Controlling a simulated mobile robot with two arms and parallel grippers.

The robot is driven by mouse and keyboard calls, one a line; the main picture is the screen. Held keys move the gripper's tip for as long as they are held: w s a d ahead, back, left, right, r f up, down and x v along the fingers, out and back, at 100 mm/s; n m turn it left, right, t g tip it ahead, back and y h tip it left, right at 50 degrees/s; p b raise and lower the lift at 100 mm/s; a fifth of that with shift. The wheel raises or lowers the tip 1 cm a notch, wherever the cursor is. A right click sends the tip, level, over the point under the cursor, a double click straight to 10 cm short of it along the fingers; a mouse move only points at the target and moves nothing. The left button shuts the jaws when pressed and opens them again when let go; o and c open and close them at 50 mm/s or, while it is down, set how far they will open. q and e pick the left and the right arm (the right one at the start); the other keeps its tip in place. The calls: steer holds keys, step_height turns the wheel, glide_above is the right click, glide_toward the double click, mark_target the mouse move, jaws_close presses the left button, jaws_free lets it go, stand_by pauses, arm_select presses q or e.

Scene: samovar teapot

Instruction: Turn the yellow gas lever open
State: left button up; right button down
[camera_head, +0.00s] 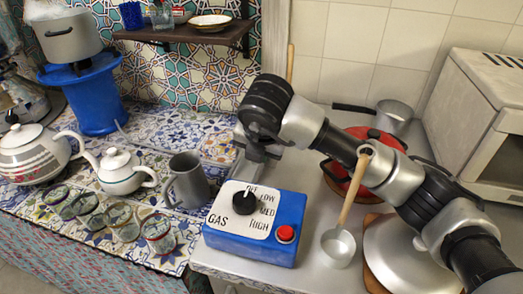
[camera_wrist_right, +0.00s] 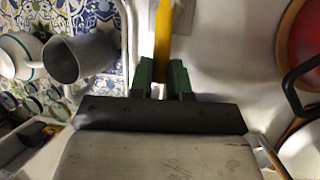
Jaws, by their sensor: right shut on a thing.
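The yellow gas lever (camera_wrist_right: 162,35) shows in the right wrist view as an upright yellow bar at the top middle. My right gripper (camera_wrist_right: 166,78) has its green fingers shut on the lever's near end. In the head view my right gripper (camera_head: 258,150) is behind the blue gas control box (camera_head: 277,237), and the lever is hidden there. The box has a black knob (camera_head: 246,202), a white plate marked OFF, LOW, MED and HIGH, and a red button (camera_head: 286,233). My left gripper is not in view.
A grey mug (camera_head: 187,180), a white teapot (camera_head: 119,173) and several small cups stand on the tiled counter at left. A wooden-handled ladle (camera_head: 340,243), a red pan (camera_head: 350,190) and a metal lid (camera_head: 400,262) lie under and beside my right arm.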

steer(key=c, duration=1.1)
jaws_free()
steer(key=v, duration=1.1)
